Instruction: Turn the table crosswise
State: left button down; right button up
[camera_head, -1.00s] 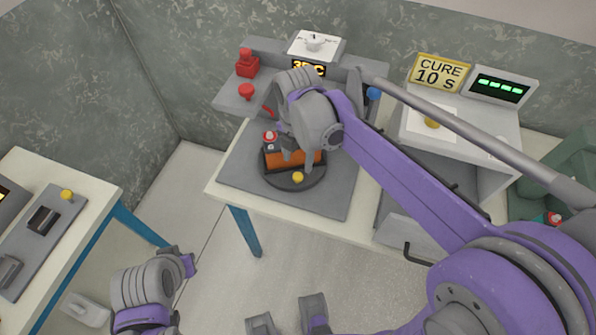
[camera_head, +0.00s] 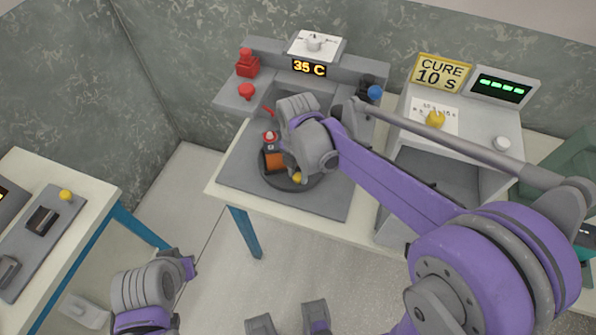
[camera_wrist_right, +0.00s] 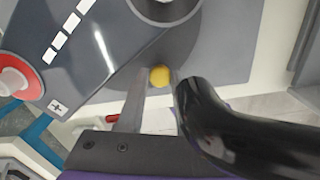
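The turntable, a dark round disc (camera_head: 276,180), lies on a grey plate on the white table. An orange and black block (camera_head: 275,162) stands on it, and my right gripper hides its right part. A grey piece with a red-topped button (camera_head: 269,137) is at the block's far left end. A yellow knob (camera_head: 297,178) sits at the disc's near side. My right gripper (camera_head: 296,172) is down at this knob. In the right wrist view the yellow knob (camera_wrist_right: 160,76) shows between the separated fingertips, with no clear grip. My left gripper (camera_head: 188,265) is low at the left, away from the table; its opening is unclear.
Behind the disc stands a grey unit with a 35 C display (camera_head: 309,67) and red knobs (camera_head: 246,91). A CURE 10 S sign (camera_head: 440,73) stands over a grey box at the right. Another bench (camera_head: 95,190) is at the left, with open floor between.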

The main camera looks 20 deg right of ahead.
grip_shut()
dwell(1.0)
